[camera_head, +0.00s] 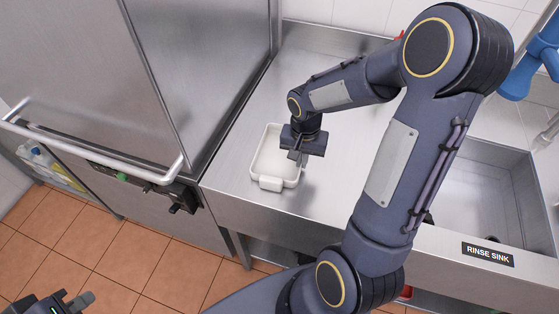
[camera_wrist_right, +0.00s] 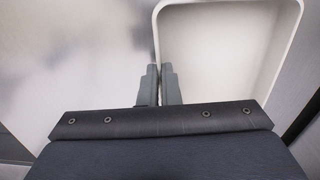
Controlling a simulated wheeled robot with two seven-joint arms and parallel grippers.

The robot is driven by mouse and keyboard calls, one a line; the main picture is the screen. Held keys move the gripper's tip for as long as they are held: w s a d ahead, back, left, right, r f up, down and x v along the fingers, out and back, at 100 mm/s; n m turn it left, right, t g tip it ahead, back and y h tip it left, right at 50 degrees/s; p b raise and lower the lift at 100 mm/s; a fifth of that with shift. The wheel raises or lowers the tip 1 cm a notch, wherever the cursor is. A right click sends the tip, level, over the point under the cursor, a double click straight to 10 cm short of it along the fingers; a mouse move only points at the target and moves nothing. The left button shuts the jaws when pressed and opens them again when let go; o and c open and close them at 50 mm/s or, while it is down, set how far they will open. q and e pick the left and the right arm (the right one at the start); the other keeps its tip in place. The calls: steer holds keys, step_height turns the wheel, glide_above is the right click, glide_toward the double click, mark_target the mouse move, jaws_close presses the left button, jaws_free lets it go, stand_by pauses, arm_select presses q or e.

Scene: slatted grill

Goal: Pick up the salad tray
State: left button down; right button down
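The salad tray (camera_head: 264,160) is a white, empty-looking rectangular tray with rounded corners and a tab at its near end. It rests on the steel counter. In the right wrist view its pale rim (camera_wrist_right: 226,2) curves around on the right side. My right gripper (camera_head: 299,158) is over the tray's right side wall. In the right wrist view the right gripper's fingers (camera_wrist_right: 161,84) are close together, one on each side of the wall, pinching it. My left gripper (camera_head: 80,302) is low at the bottom left corner, far from the tray and partly cut off.
A steel dishwasher-like machine (camera_head: 90,60) with a bar handle (camera_head: 95,150) stands left of the counter (camera_head: 225,178). A rinse sink (camera_head: 485,190) is at the right, partly hidden by my right arm. A blue spray fixture (camera_head: 520,78) hangs at the far right. Tiled floor lies below.

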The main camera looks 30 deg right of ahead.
steer(key=shift+r, duration=0.45)
step_height(320, 180, up, 2)
steer(key=shift+w+r, duration=0.1)
steer(key=shift+r, duration=0.1)
steer(key=s+d+r+b, duration=0.1)
steer(key=s+r+b, duration=0.1)
steer(key=s+r, duration=0.7)
steer(key=s, duration=0.5)
steer(key=shift+d+r, duration=0.25)
steer(key=shift+r, duration=0.1)
steer(key=shift+s, duration=0.1)
step_height(320, 180, up, 5)
steer(key=p, duration=0.4)
